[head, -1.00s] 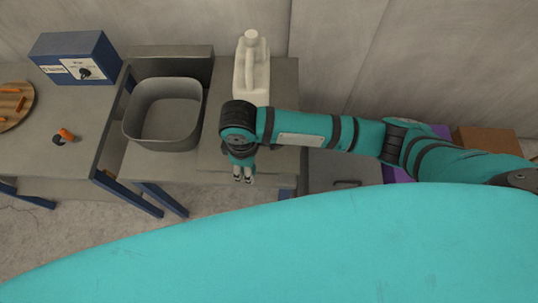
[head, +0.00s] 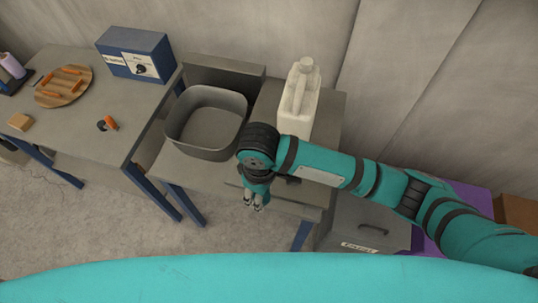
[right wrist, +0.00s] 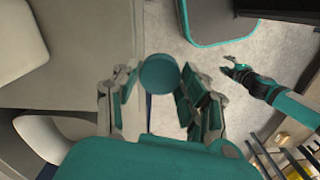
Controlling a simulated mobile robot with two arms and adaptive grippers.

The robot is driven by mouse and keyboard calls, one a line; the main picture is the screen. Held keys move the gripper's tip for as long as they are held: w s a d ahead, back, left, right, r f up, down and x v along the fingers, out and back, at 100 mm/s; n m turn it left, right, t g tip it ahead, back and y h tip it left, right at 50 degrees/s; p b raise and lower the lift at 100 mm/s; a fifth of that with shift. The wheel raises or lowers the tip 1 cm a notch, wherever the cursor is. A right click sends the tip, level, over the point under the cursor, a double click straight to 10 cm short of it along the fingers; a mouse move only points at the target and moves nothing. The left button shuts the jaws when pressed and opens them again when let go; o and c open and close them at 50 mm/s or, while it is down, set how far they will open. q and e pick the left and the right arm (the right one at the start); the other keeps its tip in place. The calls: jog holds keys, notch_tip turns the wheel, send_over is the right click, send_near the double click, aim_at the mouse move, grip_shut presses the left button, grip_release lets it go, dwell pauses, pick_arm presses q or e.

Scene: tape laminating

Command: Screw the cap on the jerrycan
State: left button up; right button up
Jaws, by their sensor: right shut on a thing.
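The white jerrycan (head: 299,98) stands upright at the back of the grey work surface in the head view, its neck (head: 307,64) pointing up. My right gripper (head: 253,205) hangs pointing down at the front edge of that surface, apart from the jerrycan. In the right wrist view my right gripper (right wrist: 161,97) is shut on a round teal disc, apparently the cap (right wrist: 159,73). My left gripper (right wrist: 234,69) shows small in the right wrist view, its fingers spread, with nothing visible between them; it is outside the head view.
A grey basin (head: 207,119) stands left of the jerrycan. The left table (head: 75,115) carries a blue box (head: 137,55), a round wooden board (head: 63,87) and a small orange-black object (head: 107,123). A grey bin (head: 360,226) and purple box (head: 470,199) stand right.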

jog(key=w+d+r+m, duration=0.1)
jog(key=d+r+m, duration=0.5)
jog(key=d, duration=0.4)
jog(key=w+d+r+m+b, duration=0.1)
jog(key=d+r+m, duration=0.4)
jog(key=d+r, duration=0.3)
jog(key=d, duration=0.2)
jog(key=shift+w+d+r+m, duration=0.15)
jog(key=shift+w+d+m, duration=0.05)
jog(key=shift+d+m, duration=0.2)
